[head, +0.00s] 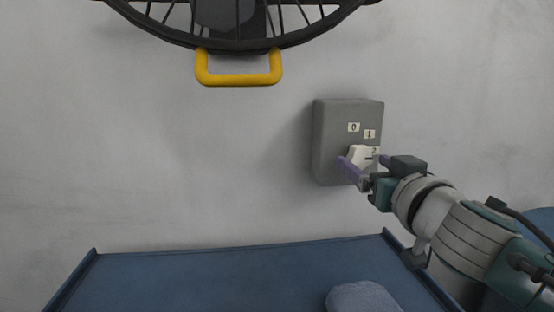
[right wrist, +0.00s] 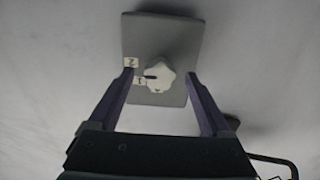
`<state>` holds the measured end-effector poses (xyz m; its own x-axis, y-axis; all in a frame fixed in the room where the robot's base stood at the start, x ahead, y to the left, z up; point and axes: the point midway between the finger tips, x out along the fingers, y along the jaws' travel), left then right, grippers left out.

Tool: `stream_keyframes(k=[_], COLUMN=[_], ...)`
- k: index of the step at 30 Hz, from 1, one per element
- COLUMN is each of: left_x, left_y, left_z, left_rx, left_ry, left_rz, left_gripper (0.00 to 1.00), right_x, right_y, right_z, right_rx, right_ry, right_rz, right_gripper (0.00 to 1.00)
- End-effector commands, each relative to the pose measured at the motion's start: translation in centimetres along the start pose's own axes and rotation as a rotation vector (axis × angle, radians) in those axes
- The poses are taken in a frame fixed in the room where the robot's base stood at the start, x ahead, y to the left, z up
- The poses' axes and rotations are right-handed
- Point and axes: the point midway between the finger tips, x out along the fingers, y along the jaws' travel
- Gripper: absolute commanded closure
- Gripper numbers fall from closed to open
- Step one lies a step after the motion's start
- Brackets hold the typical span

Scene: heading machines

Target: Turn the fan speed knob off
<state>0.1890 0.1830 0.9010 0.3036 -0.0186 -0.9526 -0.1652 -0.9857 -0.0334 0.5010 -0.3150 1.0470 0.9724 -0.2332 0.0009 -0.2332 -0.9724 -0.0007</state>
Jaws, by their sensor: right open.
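The fan speed knob (head: 358,155) is white and sits on a grey wall box (head: 331,130). My right gripper (head: 363,161) is open at the knob, with one purple finger on each side. In the right wrist view its fingertips (right wrist: 159,75) show gaps to the knob. My left gripper is not in view.
A large dark fan (head: 240,43) with a yellow handle (head: 238,80) is on the wall at the top. Below is a blue bed-like surface (head: 220,280) with raised edges and a grey-blue cushion (head: 362,297). The wall between is bare.

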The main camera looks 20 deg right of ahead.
Motion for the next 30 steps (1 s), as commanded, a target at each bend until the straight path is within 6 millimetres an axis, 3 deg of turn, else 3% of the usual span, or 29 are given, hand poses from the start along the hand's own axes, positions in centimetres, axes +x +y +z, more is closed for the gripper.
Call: stream_keyframes(k=[6, 14, 30], left_x=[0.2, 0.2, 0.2], left_y=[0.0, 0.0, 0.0], left_z=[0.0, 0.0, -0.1], left_rx=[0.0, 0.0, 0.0], left_ry=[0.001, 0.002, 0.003], left_rz=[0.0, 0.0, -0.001], left_gripper=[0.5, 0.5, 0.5], right_x=[1.5, 1.6, 1.6], right_y=[0.0, 0.0, 0.0], right_z=[0.0, 0.0, 0.0], right_rx=[-0.002, -0.001, -0.001], right_ry=[0.0, -0.001, -0.001], right_rz=[0.001, 0.0, 0.0], right_gripper=[0.17, 0.17, 0.77])
